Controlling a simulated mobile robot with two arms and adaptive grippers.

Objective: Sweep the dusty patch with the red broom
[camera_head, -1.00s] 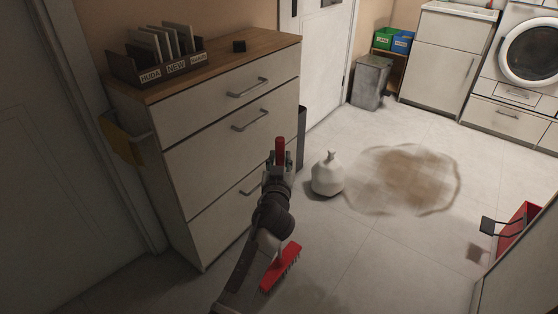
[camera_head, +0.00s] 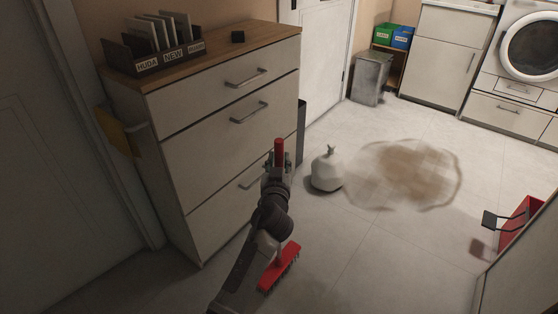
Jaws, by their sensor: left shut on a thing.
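The dusty patch (camera_head: 405,172) is a brown, blurred stain on the tiled floor, right of the middle. My left gripper (camera_head: 279,158) is shut on the red broom, whose handle top (camera_head: 279,148) sticks up above the fingers. The broom's red head (camera_head: 280,267) with dark bristles shows low, beside my forearm, near the floor. My arm hides most of the handle. I cannot tell whether the bristles touch the floor. The broom is well to the left and near side of the patch. My right gripper is not in view.
A white tied bag (camera_head: 326,172) stands on the floor at the patch's left edge. A drawer cabinet (camera_head: 225,130) stands left of my arm. A red bin-like object (camera_head: 518,222) is at the right. Floor in front of the patch is clear.

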